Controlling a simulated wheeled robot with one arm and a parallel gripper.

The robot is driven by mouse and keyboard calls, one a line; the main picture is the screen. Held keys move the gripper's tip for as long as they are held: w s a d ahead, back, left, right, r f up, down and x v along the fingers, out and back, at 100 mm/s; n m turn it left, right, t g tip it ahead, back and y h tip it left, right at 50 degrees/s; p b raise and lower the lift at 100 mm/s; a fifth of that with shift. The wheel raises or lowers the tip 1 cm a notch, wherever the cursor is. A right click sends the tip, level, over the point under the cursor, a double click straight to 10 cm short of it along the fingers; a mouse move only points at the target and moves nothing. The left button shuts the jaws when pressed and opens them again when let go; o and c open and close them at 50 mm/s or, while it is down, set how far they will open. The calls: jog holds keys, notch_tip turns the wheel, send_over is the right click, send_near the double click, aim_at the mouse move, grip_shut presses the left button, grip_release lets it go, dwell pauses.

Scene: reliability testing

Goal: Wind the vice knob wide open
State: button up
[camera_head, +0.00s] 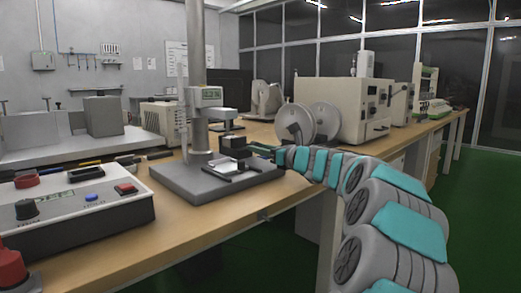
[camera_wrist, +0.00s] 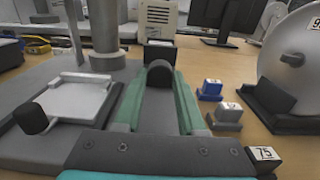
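A test stand (camera_head: 196,110) with an upright column rises from a grey base plate (camera_head: 180,183). A dark block (camera_head: 234,146), seemingly part of the vice, is by the column; in the wrist view it shows (camera_wrist: 159,53) just past my fingers. A dark rounded knob (camera_wrist: 159,76) faces me between my two teal fingertips. My gripper (camera_head: 262,150) reaches in from the right, its fingers (camera_wrist: 159,80) apart on either side of that knob; contact is not clear. A pale tray-like fixture (camera_wrist: 78,99) with a black knob (camera_wrist: 32,119) lies left of my fingers.
A control box (camera_head: 75,207) sits at the bench's front left. The bench (camera_head: 190,230) is bare along its front edge.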

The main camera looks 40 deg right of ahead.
grip_shut()
jog(key=shift+a+r+n+p, duration=0.1)
jog(key=shift+r+n+p, duration=0.3)
jog(key=shift+p, duration=0.6)
